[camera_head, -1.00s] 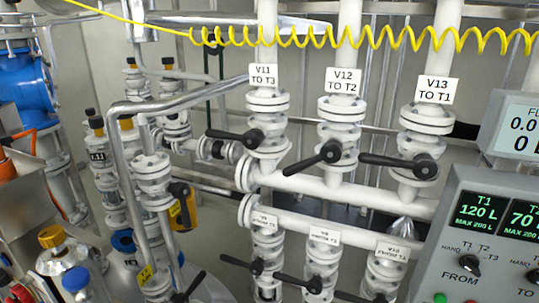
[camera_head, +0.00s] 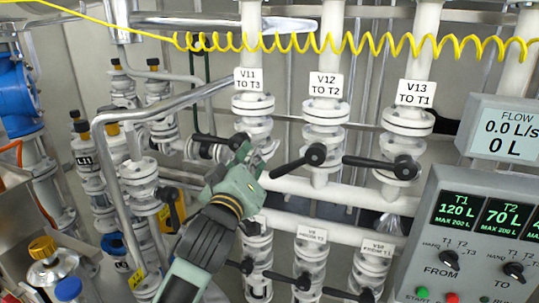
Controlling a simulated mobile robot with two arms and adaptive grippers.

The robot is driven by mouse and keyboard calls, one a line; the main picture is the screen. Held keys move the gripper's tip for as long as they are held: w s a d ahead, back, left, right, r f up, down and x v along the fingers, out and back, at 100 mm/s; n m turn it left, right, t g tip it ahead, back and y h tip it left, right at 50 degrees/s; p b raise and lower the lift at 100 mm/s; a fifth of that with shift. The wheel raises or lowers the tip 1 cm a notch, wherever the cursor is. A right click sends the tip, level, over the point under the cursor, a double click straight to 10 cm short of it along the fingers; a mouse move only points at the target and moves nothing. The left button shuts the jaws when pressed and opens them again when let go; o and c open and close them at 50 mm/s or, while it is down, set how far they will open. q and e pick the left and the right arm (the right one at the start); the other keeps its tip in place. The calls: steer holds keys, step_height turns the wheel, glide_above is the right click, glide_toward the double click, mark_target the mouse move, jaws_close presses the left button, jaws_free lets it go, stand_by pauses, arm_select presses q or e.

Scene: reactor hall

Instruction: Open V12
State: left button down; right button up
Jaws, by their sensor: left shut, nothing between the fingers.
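The V12 label (camera_head: 325,85), reading "TO T2", hangs on the middle white vertical pipe. Below it is the V12 valve body (camera_head: 323,138). Its black lever (camera_head: 296,163) runs from the hub down to the left, its free end near the gripper. My left gripper (camera_head: 264,152), green and grey, reaches up from the bottom and covers part of the V11 valve. It is shut and empty, to the left of the V12 lever. I cannot tell whether it touches the lever. My right gripper is not in view.
The V11 lever (camera_head: 212,139) is just left of my gripper, and the V13 lever (camera_head: 378,163) is to the right. Lower valves (camera_head: 310,265) sit below. A yellow coiled hose (camera_head: 365,43) crosses above. A control panel (camera_head: 480,235) and flow display (camera_head: 505,135) stand at right.

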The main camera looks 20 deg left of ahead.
mark_target(297, 163)
arm_select(q)
steer(key=w+r+p, duration=0.1)
steer(key=w+p, duration=0.2)
steer(key=w, duration=0.4)
steer(key=f, duration=0.1)
steer(key=s+d+f, duration=0.1)
steer(key=d+f, duration=0.1)
steer(key=shift+s+f, duration=0.25)
steer(key=shift+w, duration=0.1)
steer(key=shift+f, duration=0.15)
